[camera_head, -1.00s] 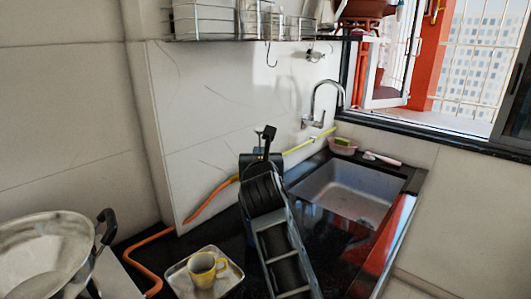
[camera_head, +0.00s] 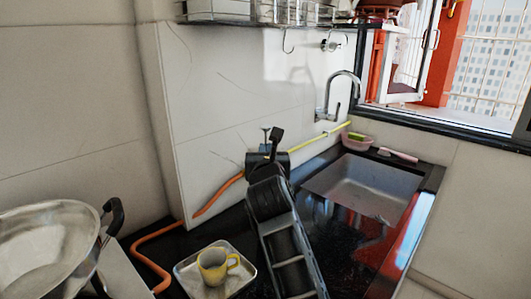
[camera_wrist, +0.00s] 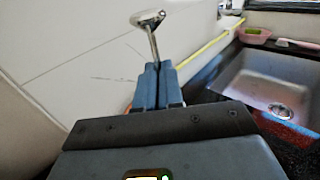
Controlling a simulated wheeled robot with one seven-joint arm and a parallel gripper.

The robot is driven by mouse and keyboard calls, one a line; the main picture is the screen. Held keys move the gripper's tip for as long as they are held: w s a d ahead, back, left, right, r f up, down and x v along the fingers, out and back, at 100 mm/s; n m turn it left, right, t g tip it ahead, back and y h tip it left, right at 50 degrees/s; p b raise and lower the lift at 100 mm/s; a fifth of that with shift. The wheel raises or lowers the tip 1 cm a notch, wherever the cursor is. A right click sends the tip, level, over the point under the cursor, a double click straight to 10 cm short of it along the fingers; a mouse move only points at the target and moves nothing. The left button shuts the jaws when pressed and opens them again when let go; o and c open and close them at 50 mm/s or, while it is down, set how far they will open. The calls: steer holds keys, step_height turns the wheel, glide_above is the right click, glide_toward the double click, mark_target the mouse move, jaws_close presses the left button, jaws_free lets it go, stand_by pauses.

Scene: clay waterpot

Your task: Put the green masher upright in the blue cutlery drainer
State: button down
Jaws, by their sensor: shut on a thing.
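My gripper (camera_wrist: 158,72) is shut on the masher (camera_wrist: 152,40). A thin silvery shaft rises from between the closed fingers to a flat oval metal head (camera_wrist: 147,18), tilted a little left in the wrist view. No green shows on it; the part between the fingers is hidden. In the head view my gripper (camera_head: 268,147) is raised in front of the white wall, left of the sink, and only a small dark tip of the held thing stands out. I cannot see the blue cutlery drainer in either view.
A steel tray (camera_head: 241,284) with a yellow cup (camera_head: 213,267) sits on the black counter. A large pan (camera_head: 45,240) is at left, the sink (camera_head: 365,185) and tap (camera_head: 338,95) at right. An orange hose (camera_head: 150,262) runs along the wall. A wire rack (camera_head: 245,12) hangs above.

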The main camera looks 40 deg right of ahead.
step_height(320, 180, down, 12)
steer(key=b, duration=0.8)
steer(key=shift+r, duration=0.2)
stand_by(0.3)
steer(key=c, duration=1.2)
jaws_free()
steer(key=b+v, duration=0.1)
steer(key=v, duration=0.7)
